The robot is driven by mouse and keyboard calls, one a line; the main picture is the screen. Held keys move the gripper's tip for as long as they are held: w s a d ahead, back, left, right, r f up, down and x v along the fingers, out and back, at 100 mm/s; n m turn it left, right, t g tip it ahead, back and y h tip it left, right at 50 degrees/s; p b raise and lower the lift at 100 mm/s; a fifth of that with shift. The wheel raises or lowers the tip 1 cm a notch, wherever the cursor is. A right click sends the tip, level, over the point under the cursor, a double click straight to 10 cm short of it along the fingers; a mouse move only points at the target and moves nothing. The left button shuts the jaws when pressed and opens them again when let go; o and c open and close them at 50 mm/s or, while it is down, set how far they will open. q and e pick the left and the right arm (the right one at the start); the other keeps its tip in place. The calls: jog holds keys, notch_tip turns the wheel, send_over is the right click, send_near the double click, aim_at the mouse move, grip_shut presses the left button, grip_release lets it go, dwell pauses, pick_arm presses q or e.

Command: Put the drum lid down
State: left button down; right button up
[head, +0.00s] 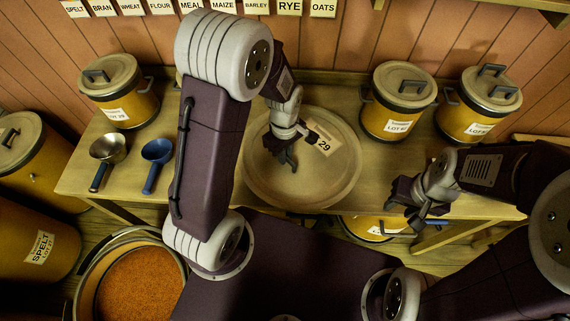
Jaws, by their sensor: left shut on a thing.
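The drum lid is a large round tan disc (262,190) with a pale label reading 29, in the middle of the head view. It appears over the wooden bench (220,185), and its near rim overlaps the bench's front edge in the picture. My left gripper (287,157) is shut on the lid near its middle; the fingers hide the grasped part. I cannot tell whether the lid touches the bench top. My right gripper (408,212) is open and empty in front of the bench, to the right of the lid.
An open drum of orange-brown grain (135,283) stands at the lower left. A metal scoop (108,149) and a blue scoop (156,151) lie left of the lid. Lidded yellow canisters stand at the back left (125,100) and back right (393,115), (475,115). Another yellow container (368,228) sits below the bench.

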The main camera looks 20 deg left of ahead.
pick_arm(q)
notch_tip(320, 180, down, 4)
jog(key=b, duration=0.4)
jog(key=shift+f, duration=0.2)
jog(key=shift+r, duration=0.25)
jog(key=shift+f, duration=0.15)
jog(key=c, duration=1.5)
grip_release()
